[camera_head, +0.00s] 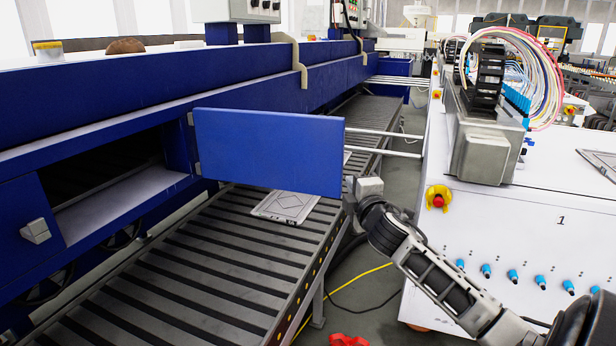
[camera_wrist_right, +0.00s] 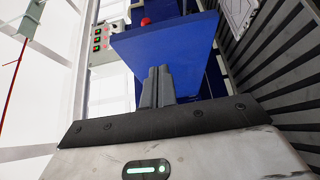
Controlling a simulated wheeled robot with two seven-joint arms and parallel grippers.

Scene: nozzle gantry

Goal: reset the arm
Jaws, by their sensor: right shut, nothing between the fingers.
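A blue hinged door (camera_head: 268,150) stands swung open beside a dark opening in the long blue machine, above the roller conveyor. My right arm reaches in from the lower right. My right gripper (camera_head: 350,194) is at the free right edge of this door, small and partly hidden in the head view. In the right wrist view its two fingers (camera_wrist_right: 157,86) are together with nothing between them, and the blue door (camera_wrist_right: 165,45) is just beyond the tips. I cannot tell whether they touch it. My left gripper is not in view.
The roller conveyor (camera_head: 190,285) runs below, with a grey plate (camera_head: 285,206) lying on it. A white cabinet (camera_head: 560,235) with a red and yellow stop button (camera_head: 438,198) stands on the right, close to my right arm. A yellow cable (camera_head: 345,297) lies on the floor.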

